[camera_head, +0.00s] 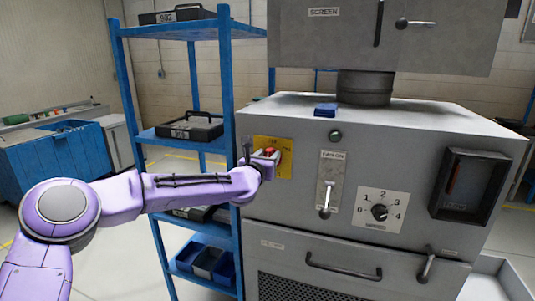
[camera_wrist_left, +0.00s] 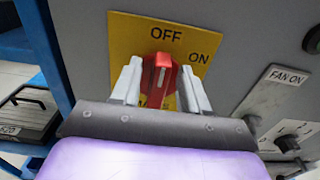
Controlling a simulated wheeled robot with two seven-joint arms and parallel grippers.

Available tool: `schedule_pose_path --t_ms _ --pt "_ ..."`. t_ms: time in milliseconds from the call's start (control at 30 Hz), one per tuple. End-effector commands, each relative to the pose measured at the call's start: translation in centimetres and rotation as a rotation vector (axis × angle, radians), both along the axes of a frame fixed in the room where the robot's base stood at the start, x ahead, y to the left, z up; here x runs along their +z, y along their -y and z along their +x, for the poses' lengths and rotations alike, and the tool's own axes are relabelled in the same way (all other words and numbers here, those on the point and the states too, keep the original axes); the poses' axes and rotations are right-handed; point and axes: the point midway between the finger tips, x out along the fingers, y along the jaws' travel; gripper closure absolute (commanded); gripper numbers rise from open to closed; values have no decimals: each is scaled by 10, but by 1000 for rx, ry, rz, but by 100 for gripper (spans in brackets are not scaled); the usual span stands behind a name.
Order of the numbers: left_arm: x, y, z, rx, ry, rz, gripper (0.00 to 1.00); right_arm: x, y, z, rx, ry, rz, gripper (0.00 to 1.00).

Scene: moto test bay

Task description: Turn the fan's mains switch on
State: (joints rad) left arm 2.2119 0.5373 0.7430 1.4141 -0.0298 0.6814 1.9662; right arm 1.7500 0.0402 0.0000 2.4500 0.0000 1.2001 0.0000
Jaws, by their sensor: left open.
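The mains switch is a red handle (camera_wrist_left: 160,72) on a yellow plate (camera_wrist_left: 125,38) marked OFF at the top and ON at the upper right. The handle's white mark points up toward OFF. In the head view, the yellow plate (camera_head: 284,165) is on the left of the grey cabinet's front, with the red handle (camera_head: 270,152) partly hidden. My left gripper (camera_wrist_left: 161,85) is open, with one finger on each side of the red handle. In the head view my left gripper (camera_head: 264,160) is at the plate. Whether the fingers touch the handle cannot be told. My right gripper is out of view.
Right of the plate on the grey cabinet (camera_head: 400,130) are a lever plate (camera_head: 331,168), a numbered dial (camera_head: 380,212) and a dark recessed gauge (camera_head: 468,185). A drawer-like handle (camera_head: 343,271) is below. A blue shelf rack (camera_head: 227,80) stands close on the left.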

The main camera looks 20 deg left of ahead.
Motion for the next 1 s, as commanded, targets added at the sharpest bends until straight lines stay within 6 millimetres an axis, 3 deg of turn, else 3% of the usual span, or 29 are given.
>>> schedule_pose_path --t_ms 167,267,300,333,767,1000 --pt "-1 0 0 -1 0 0 55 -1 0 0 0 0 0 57" --pt "-1 0 0 0 0 1 81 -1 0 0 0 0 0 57" --pt "-1 0 0 0 0 0 94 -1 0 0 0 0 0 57" --pt "-1 0 0 0 0 1 100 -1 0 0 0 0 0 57" --pt "-1 1 0 0 2 34 100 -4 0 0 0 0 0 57" --pt "-2 4 0 0 8 168 100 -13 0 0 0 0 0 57"
